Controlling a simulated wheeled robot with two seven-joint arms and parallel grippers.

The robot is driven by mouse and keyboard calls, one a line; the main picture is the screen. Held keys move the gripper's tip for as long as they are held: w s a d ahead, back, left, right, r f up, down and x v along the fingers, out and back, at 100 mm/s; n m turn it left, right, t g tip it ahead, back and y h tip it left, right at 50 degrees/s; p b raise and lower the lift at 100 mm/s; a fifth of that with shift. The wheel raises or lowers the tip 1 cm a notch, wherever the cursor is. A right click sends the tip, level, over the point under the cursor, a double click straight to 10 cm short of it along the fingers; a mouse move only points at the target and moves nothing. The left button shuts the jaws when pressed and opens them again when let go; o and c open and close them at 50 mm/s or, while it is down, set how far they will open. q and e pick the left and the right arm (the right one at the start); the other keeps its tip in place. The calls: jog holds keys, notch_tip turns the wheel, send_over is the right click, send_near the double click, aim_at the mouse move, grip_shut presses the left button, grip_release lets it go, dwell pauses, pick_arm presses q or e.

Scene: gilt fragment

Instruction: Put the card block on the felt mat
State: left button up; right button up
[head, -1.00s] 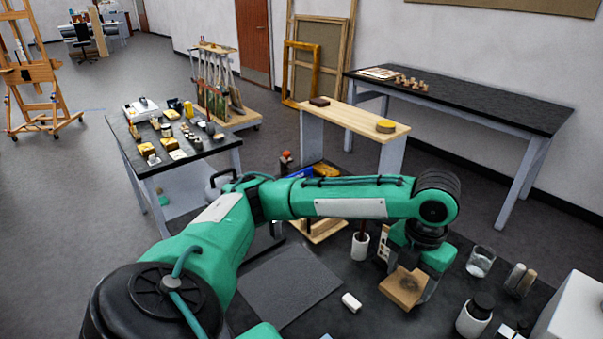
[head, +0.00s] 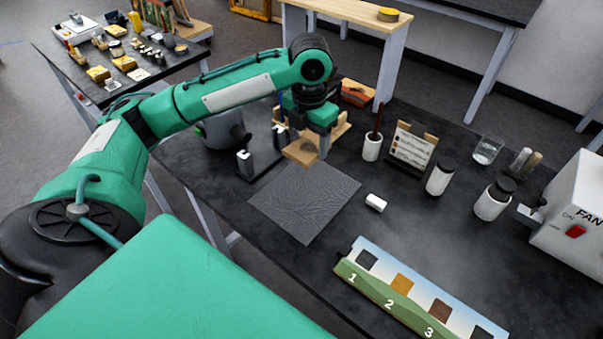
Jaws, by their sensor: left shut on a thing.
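The card block (head: 304,154), a flat tan square with a dark smudge on its face, is in my left gripper (head: 308,147). The left gripper is shut on it and holds it up at the far edge of the felt mat (head: 300,205). The mat is a dark grey square lying flat on the black bench, with its surface bare. The block covers a little of the mat's far edge; its exact height cannot be told. My right gripper is not in view.
A small white piece (head: 375,202) lies right of the mat. A white cup (head: 372,147), a card stand (head: 411,150), and jars (head: 440,177) stand farther right. A numbered swatch strip (head: 405,300) lies in front. A grey pot (head: 222,130) stands left of the block.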

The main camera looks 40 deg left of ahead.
pick_arm(q)
send_over(307, 192)
notch_tip(307, 192, down, 10)
jog(key=shift+r+p, duration=0.1)
jog(key=shift+p, duration=0.2)
jog(key=shift+f, duration=0.6)
notch_tip(307, 192, down, 3)
jog(key=shift+f, duration=0.5)
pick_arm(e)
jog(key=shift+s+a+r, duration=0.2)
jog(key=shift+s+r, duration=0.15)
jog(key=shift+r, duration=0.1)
pick_arm(q)
jog(key=shift+f, duration=0.15)
jog(key=o, duration=1)
